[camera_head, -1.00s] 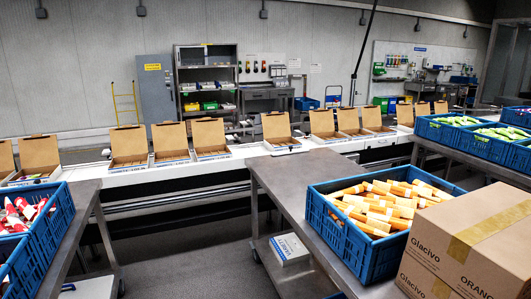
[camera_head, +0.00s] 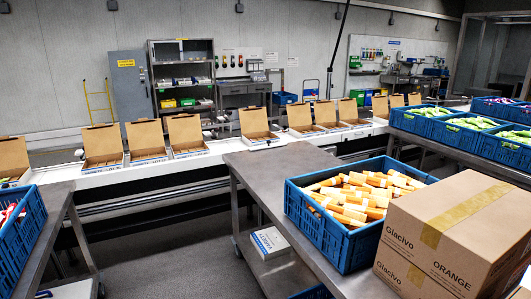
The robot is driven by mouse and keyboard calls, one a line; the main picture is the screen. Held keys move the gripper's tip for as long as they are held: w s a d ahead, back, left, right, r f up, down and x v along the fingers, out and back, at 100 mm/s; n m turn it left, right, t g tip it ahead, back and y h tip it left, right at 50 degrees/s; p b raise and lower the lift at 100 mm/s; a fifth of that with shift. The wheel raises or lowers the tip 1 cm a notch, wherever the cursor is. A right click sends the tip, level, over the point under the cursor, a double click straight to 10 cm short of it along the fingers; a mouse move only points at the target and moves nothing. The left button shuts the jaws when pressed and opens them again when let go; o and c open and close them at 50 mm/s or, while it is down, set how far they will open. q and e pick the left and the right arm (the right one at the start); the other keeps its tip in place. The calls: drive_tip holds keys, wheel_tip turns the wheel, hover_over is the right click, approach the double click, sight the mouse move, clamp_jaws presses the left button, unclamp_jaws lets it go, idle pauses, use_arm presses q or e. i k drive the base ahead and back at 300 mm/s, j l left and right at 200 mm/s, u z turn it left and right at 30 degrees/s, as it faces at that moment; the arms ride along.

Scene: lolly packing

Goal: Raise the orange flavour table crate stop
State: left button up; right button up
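The orange flavour table (camera_head: 262,172) is a grey metal table at centre right with a lower shelf. On it stands a blue crate (camera_head: 320,232) filled with orange-and-white lolly packs (camera_head: 362,193). A large closed cardboard box (camera_head: 440,245) marked "Glacivo" and "ORANGE" stands in front of the crate at the right, hiding part of the table and the crate's near right corner. I cannot make out a crate stop on this table. Neither of my grippers is in view.
A white conveyor (camera_head: 225,150) with several open cartons (camera_head: 103,146) runs behind the tables. A blue crate of red packs (camera_head: 18,240) is at left, with floor between it and the orange table. Blue crates of green packs (camera_head: 458,133) stand at right. A white carton (camera_head: 270,242) lies on the lower shelf.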

sight(268, 146)
drive_tip(key=i+j+u, duration=0.35)
drive_tip(key=i, duration=0.45)
drive_tip(key=i+u, duration=0.35)
drive_tip(key=i, duration=0.45)
drive_tip(key=i+z, duration=0.1)
drive_tip(key=i, duration=0.4)
drive_tip(key=i+j+z, duration=0.1)
drive_tip(key=i, duration=0.45)
drive_tip(key=i+j+z, duration=0.1)
drive_tip(key=i, duration=0.4)
drive_tip(key=i+j+z, duration=0.1)
drive_tip(key=i, duration=0.4)
drive_tip(key=j, duration=0.1)
